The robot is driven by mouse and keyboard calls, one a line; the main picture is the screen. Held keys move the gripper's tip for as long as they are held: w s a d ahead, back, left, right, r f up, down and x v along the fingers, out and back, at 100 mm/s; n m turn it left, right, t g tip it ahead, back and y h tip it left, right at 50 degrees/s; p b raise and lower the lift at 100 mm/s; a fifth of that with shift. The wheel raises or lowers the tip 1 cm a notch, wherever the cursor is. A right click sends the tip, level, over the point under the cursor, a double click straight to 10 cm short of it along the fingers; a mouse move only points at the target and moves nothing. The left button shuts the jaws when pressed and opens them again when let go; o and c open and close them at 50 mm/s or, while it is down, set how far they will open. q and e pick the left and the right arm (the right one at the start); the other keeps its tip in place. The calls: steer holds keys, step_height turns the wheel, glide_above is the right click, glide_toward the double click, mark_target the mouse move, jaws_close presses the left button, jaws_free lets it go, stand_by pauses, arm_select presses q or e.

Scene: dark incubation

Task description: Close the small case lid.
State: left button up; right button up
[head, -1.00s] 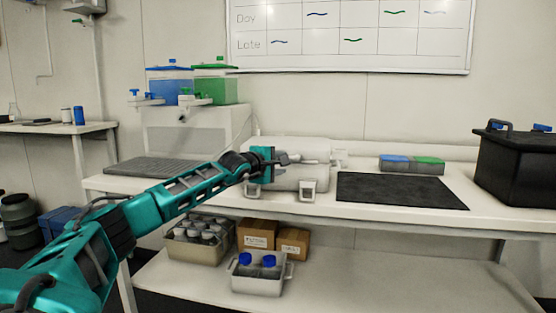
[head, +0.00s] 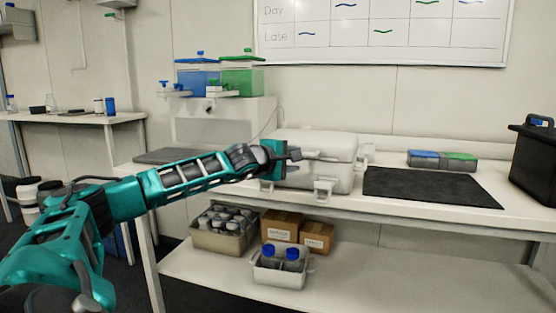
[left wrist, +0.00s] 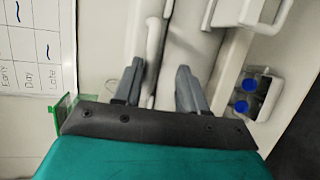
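The small case (head: 338,182) is a pale grey box on the bench with latches on its front. Its lid (head: 320,142) looks down over the body in the head view; I cannot tell whether it is fully seated. My left gripper (head: 292,153) is at the case's front left, close to the lid's edge. In the left wrist view, its fingers (left wrist: 158,88) are apart with nothing gripped. The case (left wrist: 188,45) shows beyond them, with a dark seam running between the fingers. Contact cannot be told. My right gripper is not in view.
A dark mat (head: 430,186) lies right of the case, with a blue and green block (head: 442,160) behind it. A black box (head: 535,165) stands at far right. Blue (head: 198,78) and green (head: 242,76) containers stand behind left. Bins and cartons (head: 282,227) fill the lower shelf.

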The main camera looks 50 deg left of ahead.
arm_select(q)
steer(key=v, duration=0.6)
steer(key=shift+s+r, duration=0.25)
steer(key=shift+r, duration=0.05)
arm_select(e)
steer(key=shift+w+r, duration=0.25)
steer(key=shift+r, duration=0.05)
arm_select(q)
steer(key=shift+d, duration=0.15)
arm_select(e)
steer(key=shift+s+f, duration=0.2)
